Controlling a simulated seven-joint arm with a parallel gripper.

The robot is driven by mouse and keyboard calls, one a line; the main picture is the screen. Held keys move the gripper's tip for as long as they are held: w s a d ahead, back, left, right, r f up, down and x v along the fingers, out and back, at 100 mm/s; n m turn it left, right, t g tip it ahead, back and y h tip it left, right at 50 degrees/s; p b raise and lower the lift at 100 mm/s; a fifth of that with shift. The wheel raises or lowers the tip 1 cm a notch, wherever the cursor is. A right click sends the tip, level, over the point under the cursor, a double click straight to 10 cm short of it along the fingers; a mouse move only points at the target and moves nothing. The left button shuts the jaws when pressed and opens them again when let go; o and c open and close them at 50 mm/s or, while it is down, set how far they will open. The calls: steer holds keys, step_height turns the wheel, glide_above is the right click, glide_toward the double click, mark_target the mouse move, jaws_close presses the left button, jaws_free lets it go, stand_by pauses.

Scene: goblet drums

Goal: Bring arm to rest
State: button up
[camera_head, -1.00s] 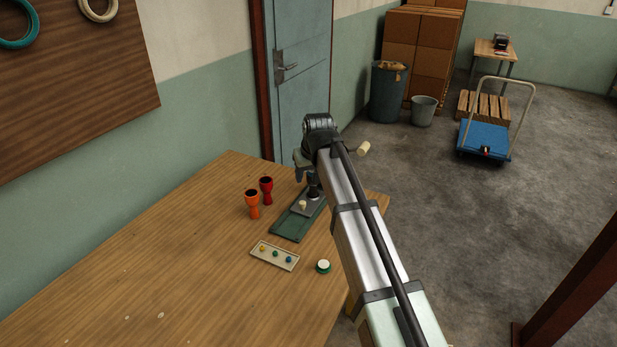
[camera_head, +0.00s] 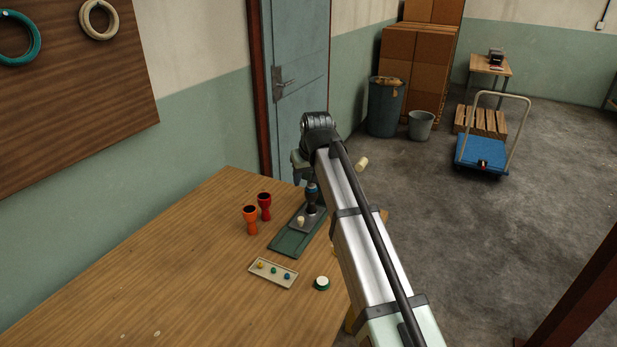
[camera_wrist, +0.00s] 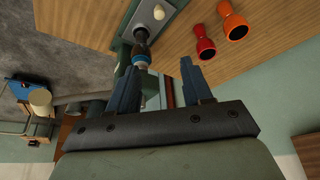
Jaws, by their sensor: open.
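My gripper (camera_wrist: 163,78) is open, with its two blue-grey fingers apart and nothing held between them. In the head view it hangs at the end of my arm above the far part of the table, its fingertips largely hidden. A dark goblet-shaped piece with a blue band (camera_head: 311,195) stands upright on a grey plate; in the wrist view it (camera_wrist: 141,46) shows just beyond the left fingertip, and I cannot tell the gap. A red goblet drum (camera_head: 264,206) and an orange goblet drum (camera_head: 250,220) stand upright to the left.
The plate, with a cream knob (camera_head: 300,221), is on a green mat (camera_head: 287,244). A shallow tray (camera_head: 262,276) holds yellow, green and blue balls. A green-and-white round piece (camera_head: 322,283) lies beside it. A wall and door stand behind.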

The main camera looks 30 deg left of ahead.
steer(key=w+d+f+m+h, duration=0.1)
steer(key=d+f+m, duration=0.1)
steer(key=d+f, duration=1.05)
steer(key=w+d+f+m+h, duration=0.1)
steer(key=d+f+m, duration=0.1)
steer(key=d+f, duration=1)
steer(key=s+d+f+m+g, duration=0.15)
steer(key=s+d+f, duration=0.35)
steer(key=d, duration=0.5)
steer(key=s+d+f+m+g+h, duration=0.1)
steer(key=s+d+f+m, duration=0.1)
steer(key=s+d+f, duration=0.6)
steer(key=s+d+f+m+g, duration=0.1)
steer(key=s+d+f+m, duration=0.15)
steer(key=d, duration=0.95)
steer(key=s+f+g, duration=0.2)
steer(key=s+f, duration=0.4)
steer(key=s, duration=0.4)
steer(key=s+f+g, duration=0.2)
steer(key=s+f, duration=0.5)
steer(key=s, duration=0.3)
steer(key=s+f+n+g, duration=0.1)
steer(key=s+f+g, duration=0.1)
steer(key=s+f, duration=0.5)
steer(key=s, duration=0.2)
steer(key=shift+s+a, duration=0.3)
steer(key=shift+s, duration=0.1)
